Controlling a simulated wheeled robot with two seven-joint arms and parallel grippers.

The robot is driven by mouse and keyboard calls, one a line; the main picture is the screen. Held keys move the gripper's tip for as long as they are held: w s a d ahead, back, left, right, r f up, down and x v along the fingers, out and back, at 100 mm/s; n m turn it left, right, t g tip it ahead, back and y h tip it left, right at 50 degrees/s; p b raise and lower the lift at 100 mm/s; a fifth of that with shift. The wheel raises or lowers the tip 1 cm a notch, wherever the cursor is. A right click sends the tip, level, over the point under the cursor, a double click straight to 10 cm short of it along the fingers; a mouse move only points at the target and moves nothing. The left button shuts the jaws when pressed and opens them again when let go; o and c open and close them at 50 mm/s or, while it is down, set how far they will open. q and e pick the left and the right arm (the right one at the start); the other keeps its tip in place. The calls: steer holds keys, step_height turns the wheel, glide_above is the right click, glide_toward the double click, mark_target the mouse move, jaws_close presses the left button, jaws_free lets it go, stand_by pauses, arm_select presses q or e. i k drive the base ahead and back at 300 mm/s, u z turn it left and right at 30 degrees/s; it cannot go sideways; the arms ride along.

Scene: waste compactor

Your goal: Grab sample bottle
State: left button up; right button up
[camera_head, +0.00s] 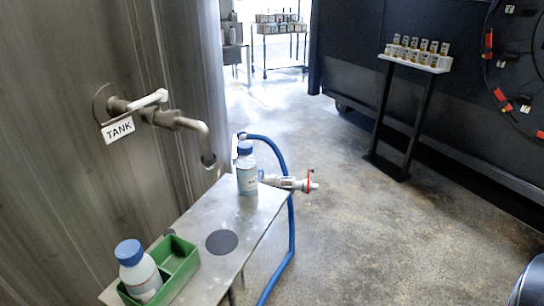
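A sample bottle (247,178) with a blue cap and a pale label stands upright near the far end of a narrow metal table (205,277). A second white bottle (140,275) with a blue cap sits in a green tray (181,262) at the table's near left, leaning slightly. The tray's other compartment looks empty. A dark round disc (221,242) lies on the tabletop between the tray and the far bottle, with nothing on it.
A blue hose (290,215) and a valve (288,183) are beside the table. A stand of small bottles (417,58) is at back right.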

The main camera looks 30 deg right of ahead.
mark_target(246, 165)
steer(key=z, duration=0.85)
steer(key=k, duration=0.5)
steer(key=z, duration=1.25)
steer(key=i, duration=2.45)
steer(key=u, duration=1.7)
